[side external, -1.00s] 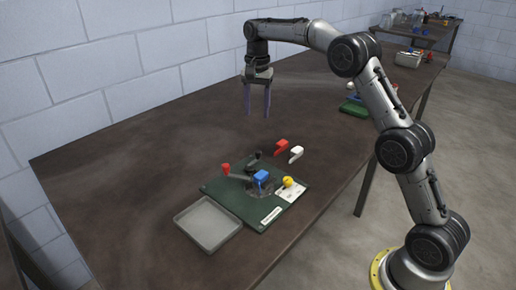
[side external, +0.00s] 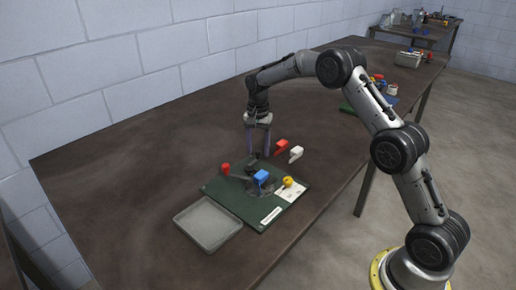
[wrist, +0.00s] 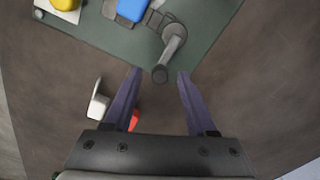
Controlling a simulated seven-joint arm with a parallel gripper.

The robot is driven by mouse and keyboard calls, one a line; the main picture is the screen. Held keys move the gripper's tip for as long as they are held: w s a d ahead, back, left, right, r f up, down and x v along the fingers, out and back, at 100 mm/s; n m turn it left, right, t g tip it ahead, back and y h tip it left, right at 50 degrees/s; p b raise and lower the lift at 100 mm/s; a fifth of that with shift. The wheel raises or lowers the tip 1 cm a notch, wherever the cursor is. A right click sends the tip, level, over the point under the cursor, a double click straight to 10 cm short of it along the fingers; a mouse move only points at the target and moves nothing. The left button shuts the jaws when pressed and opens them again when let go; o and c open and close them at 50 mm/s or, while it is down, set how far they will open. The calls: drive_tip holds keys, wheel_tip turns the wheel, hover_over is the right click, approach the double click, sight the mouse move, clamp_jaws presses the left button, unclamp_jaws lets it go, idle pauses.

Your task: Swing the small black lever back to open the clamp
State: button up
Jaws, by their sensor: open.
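The small black lever (side external: 251,166) is on the far edge of the green fixture board (side external: 234,203). In the wrist view the lever (wrist: 171,54) looks dark grey, and its rounded end points toward my gripper. A blue block (side external: 262,177) sits beside it in the clamp area. My gripper (side external: 258,154) is open and points down at the board's far edge. In the wrist view the lever's end appears between the tips of my open gripper (wrist: 160,73). I cannot tell whether a finger touches it.
A red knob (side external: 225,169) stands left on the fixture and a yellow piece (side external: 288,182) sits right. A red part (side external: 280,147) and a white part (side external: 296,154) lie just beyond the board, close to my fingers. A grey tray (side external: 182,220) is in front. The table's left is clear.

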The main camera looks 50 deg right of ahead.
drive_tip(key=shift+f, duration=0.2)
clamp_jaws()
